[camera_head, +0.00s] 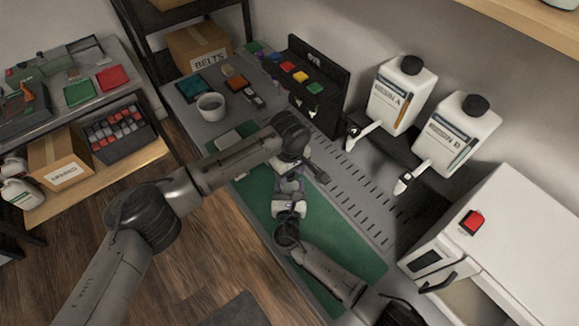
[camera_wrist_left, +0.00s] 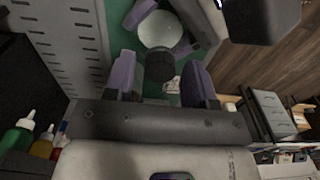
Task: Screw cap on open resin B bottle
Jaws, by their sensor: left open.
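My left gripper (camera_head: 303,170) is open over the green mat in the head view. In the left wrist view its purple fingers (camera_wrist_left: 160,82) stand on either side of a black cap (camera_wrist_left: 160,67), with a gap visible. Just beyond the cap is a round white piece (camera_wrist_left: 160,30); I cannot tell if the cap touches it. My right gripper (camera_head: 290,188) faces the left one, and its purple fingers show beside the white piece in the wrist view; its grip is unclear. Resin B bottle (camera_head: 462,138) appears to be the right-hand white bottle on the rack, with a black cap on top.
Another white bottle (camera_head: 400,98) stands beside it. A white box with a red button (camera_head: 473,221) is at the right. A black rack (camera_head: 318,88) with coloured pieces and a grey cup (camera_head: 210,107) are at the back. The green mat (camera_head: 352,250) has clear room.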

